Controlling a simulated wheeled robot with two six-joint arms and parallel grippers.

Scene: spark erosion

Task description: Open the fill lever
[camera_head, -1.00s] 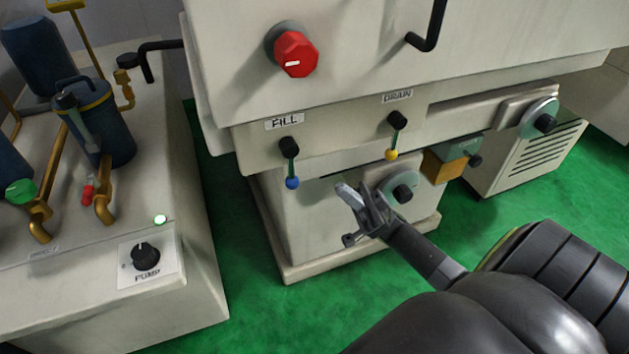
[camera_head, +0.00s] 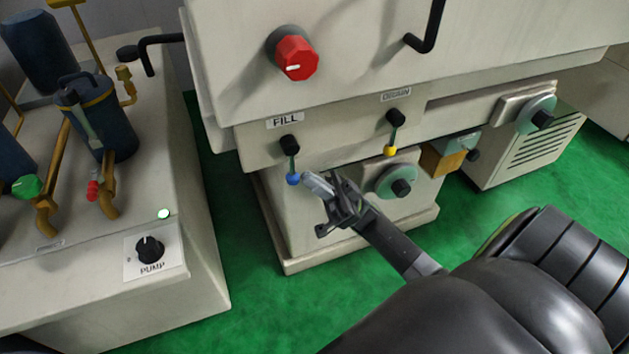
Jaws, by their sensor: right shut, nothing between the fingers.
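The fill lever (camera_head: 291,164) hangs straight down from a dark pivot under the FILL label (camera_head: 285,120). It is a thin green rod with a blue ball (camera_head: 293,179) at its lower end. My right gripper (camera_head: 310,184) reaches in from the lower right. Its fingers are shut with nothing between them, and their tips are just right of the blue ball. I cannot tell whether they touch it. My left gripper is not in view.
The drain lever (camera_head: 392,136) with a yellow ball hangs to the right. A round dial (camera_head: 397,181) sits behind my right gripper. A red knob (camera_head: 297,58) is above. The pump unit (camera_head: 190,290) stands at left, across a strip of green floor (camera_head: 235,250).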

